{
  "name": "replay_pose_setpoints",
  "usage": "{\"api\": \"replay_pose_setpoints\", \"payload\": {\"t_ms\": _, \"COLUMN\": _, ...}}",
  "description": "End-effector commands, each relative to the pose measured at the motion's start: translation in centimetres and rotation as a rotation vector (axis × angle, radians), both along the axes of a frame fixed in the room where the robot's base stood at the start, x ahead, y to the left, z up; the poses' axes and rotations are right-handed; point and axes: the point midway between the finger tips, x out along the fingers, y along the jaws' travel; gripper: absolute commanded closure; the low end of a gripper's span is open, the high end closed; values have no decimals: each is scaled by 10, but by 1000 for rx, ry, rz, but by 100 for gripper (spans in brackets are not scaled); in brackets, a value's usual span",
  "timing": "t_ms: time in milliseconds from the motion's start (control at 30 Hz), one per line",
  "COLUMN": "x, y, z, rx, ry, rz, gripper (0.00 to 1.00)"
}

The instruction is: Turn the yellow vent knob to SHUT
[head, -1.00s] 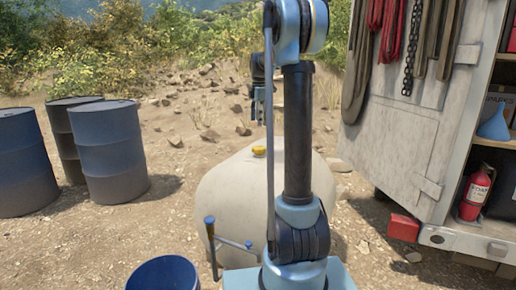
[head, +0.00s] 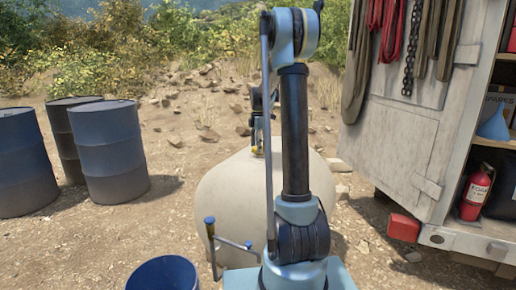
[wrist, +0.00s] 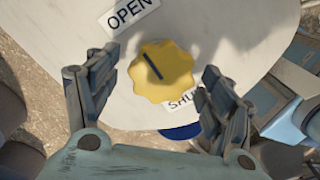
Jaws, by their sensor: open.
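The yellow vent knob (wrist: 167,76) is a scalloped disc with a dark pointer line, on the pale rounded tank (head: 225,195). In the wrist view the line runs from the knob's middle toward the upper left, on the side of the OPEN label (wrist: 129,14). The SHUT label (wrist: 185,101) lies below right of the knob and is partly covered by it. My gripper (wrist: 158,100) is open, with one finger to each side of the knob and gaps between. In the head view the knob (head: 254,151) shows small beneath my gripper, mostly hidden.
Blue drums (head: 108,152) stand at left, and an open blue drum (head: 163,274) is in front. A blue-handled crank (head: 212,245) is at the tank's near side. A truck (head: 430,110) with an open door and a fire extinguisher (head: 475,194) is at right.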

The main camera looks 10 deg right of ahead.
Motion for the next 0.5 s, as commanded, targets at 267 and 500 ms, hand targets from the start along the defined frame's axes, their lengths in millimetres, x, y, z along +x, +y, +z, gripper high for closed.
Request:
{"api": "replay_pose_setpoints", "payload": {"t_ms": 267, "x": 0, "y": 0, "z": 0, "rx": 0, "ry": 0, "rz": 0, "gripper": 37}}
{"api": "replay_pose_setpoints", "payload": {"t_ms": 500, "x": 1, "y": 0, "z": 0, "rx": 0, "ry": -1, "rz": 0, "gripper": 69}}
